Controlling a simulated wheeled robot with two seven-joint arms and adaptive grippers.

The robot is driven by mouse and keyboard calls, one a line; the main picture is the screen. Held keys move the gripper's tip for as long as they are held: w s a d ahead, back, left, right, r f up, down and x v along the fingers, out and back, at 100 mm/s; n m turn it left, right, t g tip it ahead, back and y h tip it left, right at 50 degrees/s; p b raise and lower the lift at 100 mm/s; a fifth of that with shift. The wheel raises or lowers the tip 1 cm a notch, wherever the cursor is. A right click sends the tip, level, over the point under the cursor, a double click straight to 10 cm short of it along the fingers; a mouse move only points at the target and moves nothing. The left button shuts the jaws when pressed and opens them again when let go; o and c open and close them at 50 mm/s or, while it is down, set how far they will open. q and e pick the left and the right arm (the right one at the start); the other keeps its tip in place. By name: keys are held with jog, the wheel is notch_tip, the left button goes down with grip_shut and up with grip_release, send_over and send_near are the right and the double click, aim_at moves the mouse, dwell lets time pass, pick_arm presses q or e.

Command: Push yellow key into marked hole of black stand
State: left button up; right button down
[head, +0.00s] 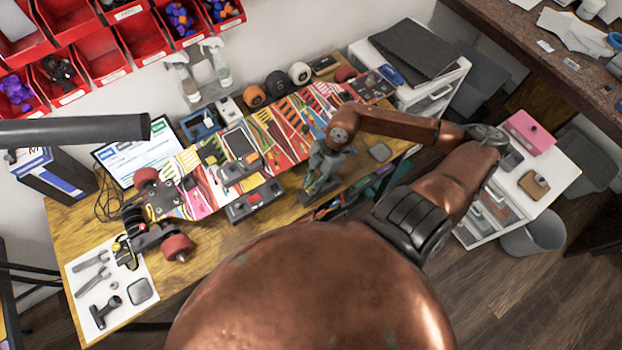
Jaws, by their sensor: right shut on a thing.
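My right gripper (310,192) points down over the front edge of the wooden workbench, right of the middle. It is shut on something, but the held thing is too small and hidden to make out. I cannot pick out a yellow key for sure. A black block with red parts (256,201) lies just left of the gripper, apart from it, and may be the black stand. I cannot see a marked hole in it. My left gripper is not in view.
A patterned skateboard deck (290,122) lies across the workbench (88,218), with red wheels (177,246) at its left end. A white tool sheet (118,272) lies front left. Red bins (101,62) hang behind. A white drawer unit (490,212) stands right.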

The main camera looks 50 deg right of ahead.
jog(key=shift+f, duration=0.5)
dwell(0.8)
jog(key=c, duration=1.7)
grip_release()
jog(key=shift+c, duration=0.2)
jog(key=shift+o, duration=0.6)
jog(key=shift+o, duration=0.8)
jog(key=shift+r, duration=0.2)
jog(key=shift+r+p, duration=1.35)
jog(key=shift+p, duration=0.2)
